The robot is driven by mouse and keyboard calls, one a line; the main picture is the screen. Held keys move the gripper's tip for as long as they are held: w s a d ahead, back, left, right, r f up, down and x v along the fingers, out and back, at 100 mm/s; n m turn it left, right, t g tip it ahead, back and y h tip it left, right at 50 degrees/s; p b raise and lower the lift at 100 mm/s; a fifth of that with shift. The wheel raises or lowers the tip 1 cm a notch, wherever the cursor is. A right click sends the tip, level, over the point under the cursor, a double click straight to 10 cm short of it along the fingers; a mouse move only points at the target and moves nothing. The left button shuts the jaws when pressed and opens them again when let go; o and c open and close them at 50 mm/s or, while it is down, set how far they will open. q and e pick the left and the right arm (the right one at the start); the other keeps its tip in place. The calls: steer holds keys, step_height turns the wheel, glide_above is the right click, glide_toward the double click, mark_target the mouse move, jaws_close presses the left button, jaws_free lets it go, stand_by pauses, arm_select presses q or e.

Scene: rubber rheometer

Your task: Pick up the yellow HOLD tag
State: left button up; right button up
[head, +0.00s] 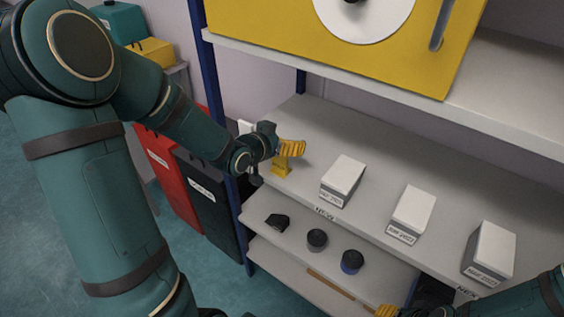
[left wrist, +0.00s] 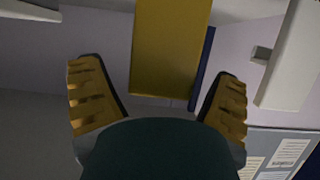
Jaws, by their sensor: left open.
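The yellow HOLD tag (head: 281,168) stands upright near the left end of the middle shelf; I cannot read any writing on it. My left gripper (head: 292,148) is at the tag, its yellow fingers partly covering the tag's upper part in the head view. In the left wrist view the tag (left wrist: 172,45) shows as a plain yellow plate in the gap between the two spread fingers of the left gripper (left wrist: 157,75), with space on both sides. My right gripper (head: 386,311) only just shows at the bottom edge, so its opening is unclear.
White labelled boxes (head: 343,180), (head: 411,213) and (head: 490,250) stand in a row to the right. A lower shelf holds dark round items (head: 317,240). A blue post (head: 210,85) rises left of the tag. Red (head: 168,170) and black (head: 208,203) bins stand below.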

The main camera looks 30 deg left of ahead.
arm_select(q)
steer(key=c, duration=1.5)
jaws_close()
